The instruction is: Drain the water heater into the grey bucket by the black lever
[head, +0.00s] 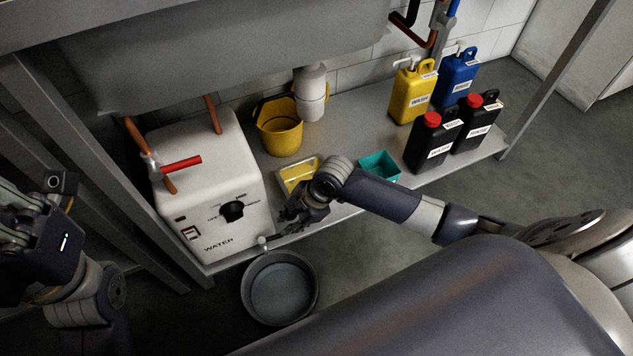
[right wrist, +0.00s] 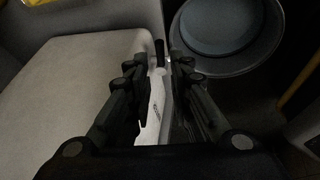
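The white water heater (head: 205,175) stands on the low shelf under the sink, with a black dial (head: 231,211) on its front. The small drain tap (head: 262,241) is at its lower right front corner. The grey bucket (head: 312,300) stands on the floor below the tap. Its bottom looks bluish; I cannot tell whether that is water. My right gripper (head: 285,222) is beside the tap. In the right wrist view its fingers (right wrist: 155,75) are apart, with the black lever (right wrist: 159,48) at the gap between their tips. My left gripper (head: 45,215) is at the left edge, its fingers unclear.
A red lever (head: 181,163) sits on the copper pipe above the heater. A yellow bucket (head: 279,130), yellow tray (head: 298,172), teal bin (head: 381,165) and several bottles stand along the shelf. A shelf leg (head: 170,255) is left of the bucket.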

